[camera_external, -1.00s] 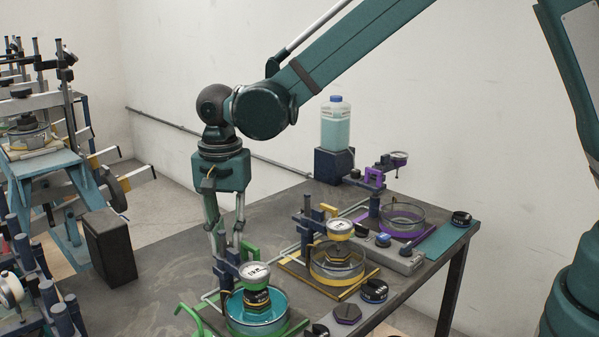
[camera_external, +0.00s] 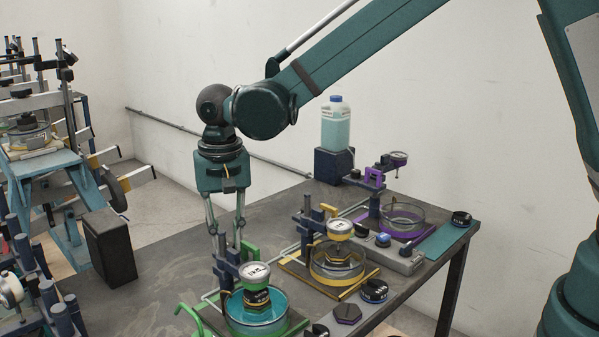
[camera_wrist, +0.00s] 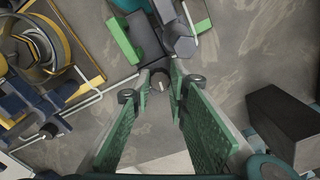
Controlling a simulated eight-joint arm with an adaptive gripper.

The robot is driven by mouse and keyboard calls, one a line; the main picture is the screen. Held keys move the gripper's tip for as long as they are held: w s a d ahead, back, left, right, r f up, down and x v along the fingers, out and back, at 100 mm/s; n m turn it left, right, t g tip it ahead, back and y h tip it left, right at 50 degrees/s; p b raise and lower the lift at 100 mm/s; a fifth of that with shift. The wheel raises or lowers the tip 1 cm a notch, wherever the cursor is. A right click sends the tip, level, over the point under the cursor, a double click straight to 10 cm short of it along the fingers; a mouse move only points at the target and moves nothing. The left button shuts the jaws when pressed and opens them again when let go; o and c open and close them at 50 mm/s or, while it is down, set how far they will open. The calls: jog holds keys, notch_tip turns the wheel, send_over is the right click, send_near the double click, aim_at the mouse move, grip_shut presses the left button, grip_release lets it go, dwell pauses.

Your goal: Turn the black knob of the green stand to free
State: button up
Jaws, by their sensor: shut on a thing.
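The green stand (camera_external: 247,331) is at the front of the bench in the external view, with a teal dish (camera_external: 277,318), a round dial gauge (camera_external: 255,272) and a dark blue post (camera_external: 226,268). My gripper (camera_external: 228,236) points straight down at the top of that post. In the wrist view the black knob (camera_wrist: 160,84) has a pale mark on its face and sits between the tips of my green-padded fingers (camera_wrist: 161,82). My gripper is shut on it. In the external view the fingers hide the knob. No lettering at the knob is legible.
A yellow stand (camera_external: 345,293) and a purple stand (camera_external: 425,237) stand farther right, with similar dishes and gauges. Loose dark knobs (camera_external: 347,313) lie near the front edge. A bottle (camera_external: 336,125) stands at the back.

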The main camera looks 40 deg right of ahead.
aim_at(228, 244)
jog(key=o, duration=0.6)
jog(key=shift+r, duration=0.15)
notch_tip(228, 244, up, 12)
jog(key=shift+f, duration=0.15)
dwell(0.4)
jog(key=shift+o, duration=1.4)
jog(key=shift+f+p, duration=0.15)
jog(key=shift+p, duration=0.25)
